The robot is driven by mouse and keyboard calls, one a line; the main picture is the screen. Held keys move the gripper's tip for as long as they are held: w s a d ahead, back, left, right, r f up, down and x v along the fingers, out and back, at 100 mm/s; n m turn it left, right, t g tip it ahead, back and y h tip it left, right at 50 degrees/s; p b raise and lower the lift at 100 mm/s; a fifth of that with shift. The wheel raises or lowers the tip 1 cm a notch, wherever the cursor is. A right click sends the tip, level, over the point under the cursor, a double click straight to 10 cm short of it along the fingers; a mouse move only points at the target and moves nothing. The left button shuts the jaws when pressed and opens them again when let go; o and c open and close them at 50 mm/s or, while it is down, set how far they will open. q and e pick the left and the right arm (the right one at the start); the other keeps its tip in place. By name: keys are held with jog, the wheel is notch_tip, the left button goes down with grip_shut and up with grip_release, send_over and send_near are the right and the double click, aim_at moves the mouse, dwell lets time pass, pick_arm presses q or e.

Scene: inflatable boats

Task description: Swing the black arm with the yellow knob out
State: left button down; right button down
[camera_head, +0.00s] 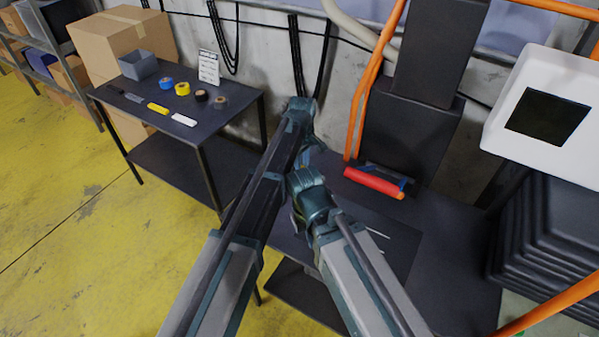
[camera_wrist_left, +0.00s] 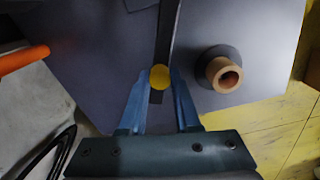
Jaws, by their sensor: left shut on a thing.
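The round yellow knob (camera_wrist_left: 160,77) sits near the end of the narrow black arm (camera_wrist_left: 168,35), which runs up the left wrist view over a dark flat surface. My left gripper (camera_wrist_left: 159,84) is shut on the knob, with one blue finger on each side. In the head view my arm links cover the knob, the black arm and most of the left gripper.
A tan hollow roll (camera_wrist_left: 222,74) stands on a dark disc beside the knob. A red cylinder with an orange end (camera_head: 372,183) lies on the dark bench (camera_head: 455,235). A table (camera_head: 150,120) with tape rolls stands at left. Yellow floor (camera_head: 65,200) is clear.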

pick_arm(q)
jog(key=shift+w+d+n, duration=0.2)
jog(key=shift+d+n, duration=0.05)
jog(key=shift+n, duration=0.45)
jog(key=shift+w+d+n, duration=0.15)
jog(key=shift+d+n, duration=0.05)
jog(key=shift+n, duration=0.5)
pick_arm(e)
jog(key=shift+w+d, duration=0.2)
jog(key=shift+d, duration=0.1)
pick_arm(q)
jog(key=c, duration=0.6)
grip_release()
jog(key=shift+r, duration=0.15)
pick_arm(e)
jog(key=shift+r, duration=0.15)
pick_arm(q)
notch_tip(320, 180, up, 14)
jog(key=p, duration=1.4)
jog(key=shift+f, duration=0.2)
pick_arm(e)
notch_tip(320, 180, up, 14)
jog(key=shift+f, duration=0.2)
